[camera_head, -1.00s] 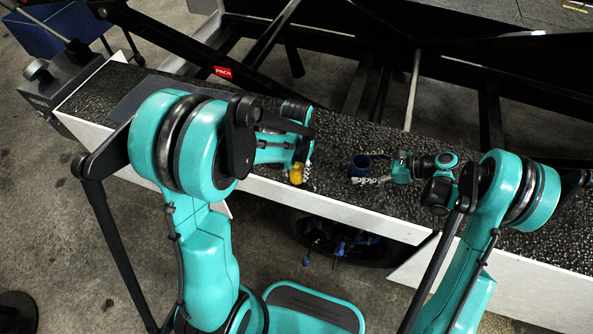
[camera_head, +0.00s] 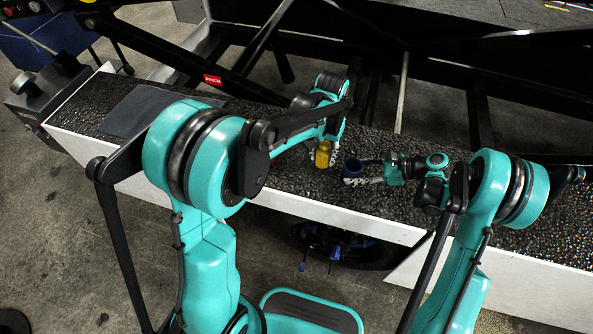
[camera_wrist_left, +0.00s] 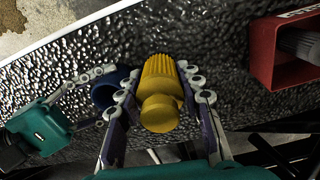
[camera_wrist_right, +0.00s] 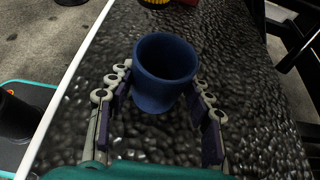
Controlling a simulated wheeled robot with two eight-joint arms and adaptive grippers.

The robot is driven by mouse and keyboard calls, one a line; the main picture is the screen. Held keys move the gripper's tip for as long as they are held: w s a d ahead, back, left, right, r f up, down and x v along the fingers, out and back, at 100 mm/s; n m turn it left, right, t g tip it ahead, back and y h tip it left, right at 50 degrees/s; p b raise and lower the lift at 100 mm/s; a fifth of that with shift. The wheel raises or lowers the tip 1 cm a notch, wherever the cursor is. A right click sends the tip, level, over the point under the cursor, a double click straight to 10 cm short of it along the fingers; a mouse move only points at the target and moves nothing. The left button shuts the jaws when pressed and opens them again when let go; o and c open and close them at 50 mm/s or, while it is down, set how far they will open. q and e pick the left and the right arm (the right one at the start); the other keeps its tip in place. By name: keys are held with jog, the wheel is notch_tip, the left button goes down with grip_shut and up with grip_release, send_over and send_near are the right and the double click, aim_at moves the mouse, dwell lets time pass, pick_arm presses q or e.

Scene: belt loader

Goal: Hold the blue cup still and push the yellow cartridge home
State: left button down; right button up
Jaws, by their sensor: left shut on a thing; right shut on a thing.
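The yellow cartridge (camera_head: 322,155) is held by my left gripper (camera_head: 331,153), whose fingers are shut on both its sides. It has a ribbed body and a round knob, clear in the left wrist view (camera_wrist_left: 160,85). The blue cup (camera_head: 352,168) stands just right of the cartridge in the head view, apart from it. My right gripper (camera_wrist_right: 158,95) is shut around the cup, one finger on each side; the cup's open mouth shows in the right wrist view (camera_wrist_right: 165,60). A left finger partly hides the cup (camera_wrist_left: 105,92) in the left wrist view.
A black, rough belt (camera_head: 285,180) with a white side rail (camera_head: 330,212) lies beneath both grippers. A red open box (camera_wrist_left: 262,60) with a dark ribbed piece stands near the cartridge. A dark flat pad (camera_head: 150,108) lies at the belt's left. Black frame bars stand behind.

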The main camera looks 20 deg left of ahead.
pick_arm(q)
jog(key=m, duration=0.1)
send_near(355, 159)
notch_tip(355, 159, up, 3)
jog(key=s, duration=0.3)
jog(key=shift+w+f, duration=0.15)
notch_tip(355, 159, down, 6)
jog(key=shift+f, duration=1.65)
dwell(3.6)
jog(key=shift+r, duration=0.2)
dwell(1.0)
